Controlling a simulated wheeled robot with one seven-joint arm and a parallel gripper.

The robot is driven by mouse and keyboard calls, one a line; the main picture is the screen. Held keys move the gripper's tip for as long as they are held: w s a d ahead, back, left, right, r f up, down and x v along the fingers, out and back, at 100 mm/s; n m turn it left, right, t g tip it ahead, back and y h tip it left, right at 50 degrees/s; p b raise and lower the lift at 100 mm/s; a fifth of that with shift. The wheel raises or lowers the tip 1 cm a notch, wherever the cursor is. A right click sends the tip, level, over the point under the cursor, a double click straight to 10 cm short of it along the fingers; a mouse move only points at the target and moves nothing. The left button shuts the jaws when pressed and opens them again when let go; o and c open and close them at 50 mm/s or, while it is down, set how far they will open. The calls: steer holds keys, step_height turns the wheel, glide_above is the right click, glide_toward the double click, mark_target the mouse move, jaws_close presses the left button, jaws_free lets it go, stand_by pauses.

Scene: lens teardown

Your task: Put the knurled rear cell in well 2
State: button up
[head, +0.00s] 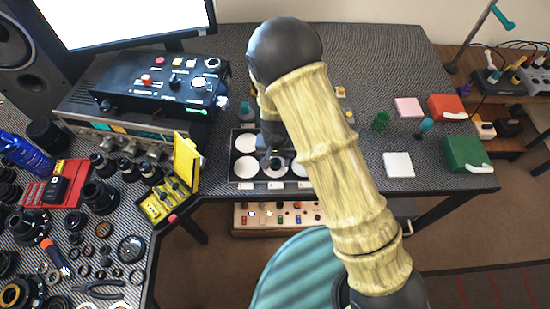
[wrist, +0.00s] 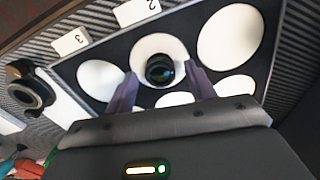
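A small round black lens cell (wrist: 159,69) sits inside a white well (wrist: 147,46) of the dark sorting tray (wrist: 203,72). That well lies beside the label reading 2 (wrist: 137,12). I take this to be the knurled rear cell; its knurling is too small to make out. My gripper (wrist: 163,76) is open, one purple finger on each side of the cell, with visible gaps between. In the head view my gripper (head: 274,160) is over the tray (head: 232,178), and the cell cannot be made out there.
Well 3 (wrist: 100,80) looks empty beside its label 3 (wrist: 70,42). A black ring-shaped part (wrist: 30,90) is outside the tray at left. In the head view a yellow case (head: 165,200) stands open left of the tray, and a white pad (head: 398,165) lies right of my arm.

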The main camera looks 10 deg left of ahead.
mark_target(276, 162)
step_height(276, 162, up, 12)
steer(key=shift+r, duration=0.2)
stand_by(0.6)
stand_by(0.6)
steer(key=s+d+r+t, duration=0.1)
steer(key=s+d+r, duration=0.1)
steer(key=d, duration=0.6)
steer(key=s+d+r, duration=0.2)
steer(key=d+r, duration=0.3)
steer(key=d, duration=0.4)
steer(key=s+d+r+m+t, duration=0.1)
steer(key=s+d+r, duration=0.2)
steer(key=d, duration=0.5)
steer(key=shift+d+r+t, duration=0.25)
steer(key=shift+d+t, duration=0.05)
steer(key=shift+d, duration=0.05)
steer(key=shift+r, duration=0.15)
